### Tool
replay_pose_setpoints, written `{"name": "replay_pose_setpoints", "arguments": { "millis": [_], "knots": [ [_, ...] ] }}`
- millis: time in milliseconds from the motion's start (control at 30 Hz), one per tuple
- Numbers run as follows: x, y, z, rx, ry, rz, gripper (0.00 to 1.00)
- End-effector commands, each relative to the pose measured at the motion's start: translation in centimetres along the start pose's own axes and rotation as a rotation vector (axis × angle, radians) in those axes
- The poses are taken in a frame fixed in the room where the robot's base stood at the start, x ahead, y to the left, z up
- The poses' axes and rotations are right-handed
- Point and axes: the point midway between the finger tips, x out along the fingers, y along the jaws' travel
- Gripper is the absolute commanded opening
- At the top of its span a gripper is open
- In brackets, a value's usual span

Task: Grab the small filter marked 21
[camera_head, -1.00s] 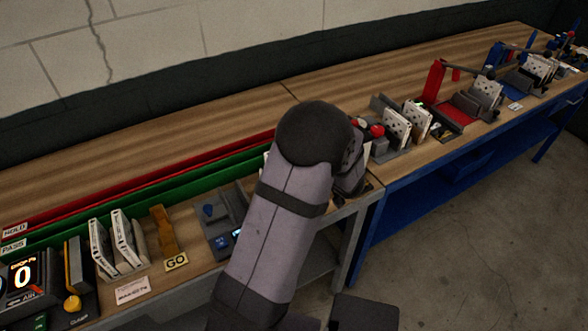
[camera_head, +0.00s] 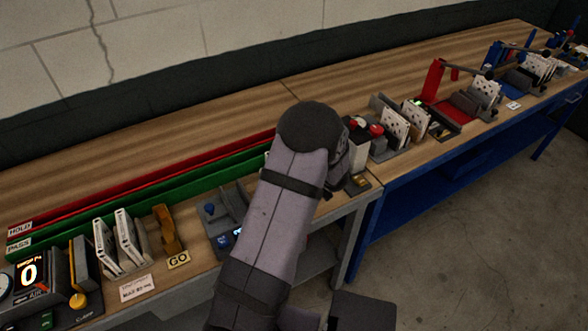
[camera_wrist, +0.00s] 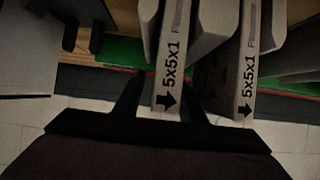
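In the wrist view, two thin white filters stand side by side in grey holders, seen edge-on: a left one (camera_wrist: 174,62) and a right one (camera_wrist: 246,68). Both edges read "5x5x1" with a black arrow. No 21 is legible on either. My gripper (camera_wrist: 163,98) has its dark fingers on both sides of the left filter's near end. The fingers look open, with a small gap at the left finger; contact on the right is unclear. In the head view, my arm hides the gripper and the filters there.
In the head view, more white filters stand in racks at the left (camera_head: 106,247) and right (camera_head: 394,126). A green rail (camera_head: 165,205) and a red rail (camera_head: 150,190) run along the bench behind. A GO sign (camera_head: 178,260) stands by an orange bracket (camera_head: 166,232).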

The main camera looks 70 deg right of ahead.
Motion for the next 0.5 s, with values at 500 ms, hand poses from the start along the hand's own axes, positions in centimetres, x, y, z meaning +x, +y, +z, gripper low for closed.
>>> {"name": "replay_pose_setpoints", "arguments": {
  "millis": [500],
  "knots": [
    [-0.11,0.02,-0.19,0.000,0.001,0.000,0.00]
  ]
}}
